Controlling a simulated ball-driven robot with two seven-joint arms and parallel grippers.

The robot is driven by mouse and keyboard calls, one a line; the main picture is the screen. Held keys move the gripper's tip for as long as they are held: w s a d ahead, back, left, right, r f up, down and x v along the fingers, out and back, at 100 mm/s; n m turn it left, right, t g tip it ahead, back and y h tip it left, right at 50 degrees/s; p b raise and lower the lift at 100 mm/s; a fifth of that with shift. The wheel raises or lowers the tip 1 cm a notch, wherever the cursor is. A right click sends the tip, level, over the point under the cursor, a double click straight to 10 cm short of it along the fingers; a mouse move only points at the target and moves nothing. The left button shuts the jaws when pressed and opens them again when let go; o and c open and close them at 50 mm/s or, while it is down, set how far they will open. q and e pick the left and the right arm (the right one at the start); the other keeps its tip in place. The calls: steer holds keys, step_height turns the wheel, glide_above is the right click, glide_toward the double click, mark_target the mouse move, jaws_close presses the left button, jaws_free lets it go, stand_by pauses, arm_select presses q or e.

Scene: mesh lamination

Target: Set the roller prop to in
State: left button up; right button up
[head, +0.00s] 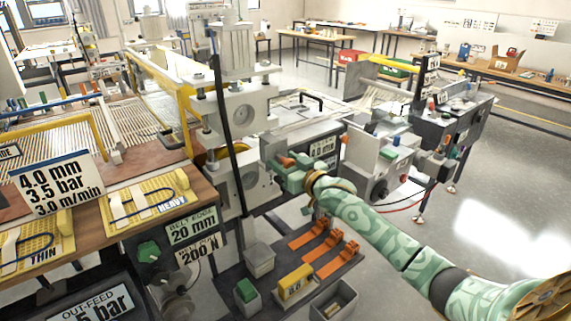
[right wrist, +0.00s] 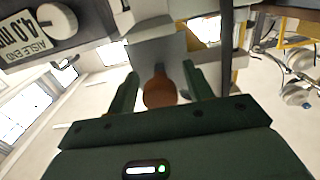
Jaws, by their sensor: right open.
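My right gripper (head: 283,166) reaches in from the right to the near side of the grey laminating machine (head: 240,115). In the right wrist view the gripper (right wrist: 160,85) is open, with one dark green finger on each side of a rounded orange-brown knob (right wrist: 160,93). The knob sits in front of a grey plate (right wrist: 158,52). I cannot tell whether the fingers touch it. An orange part also shows by the gripper in the head view (head: 286,161). No label marks it as the roller prop, and its setting cannot be read. My left gripper is not in view.
A 4.0 mm sign (head: 322,147) stands just beyond my right gripper. A white machine unit (head: 378,160) stands to the right. Open floor (head: 500,220) lies farther right.

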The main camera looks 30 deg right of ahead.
mark_target(277, 155)
jaws_close()
steer(key=w, duration=0.2)
steer(key=w+b, duration=0.1)
steer(key=w, duration=0.1)
steer(key=w+b, duration=0.1)
steer(key=w, duration=0.1)
steer(key=shift+w+a+f, duration=0.2)
steer(key=shift+w+a, duration=0.05)
steer(key=shift+s+r, duration=0.1)
steer(key=shift+r, duration=0.2)
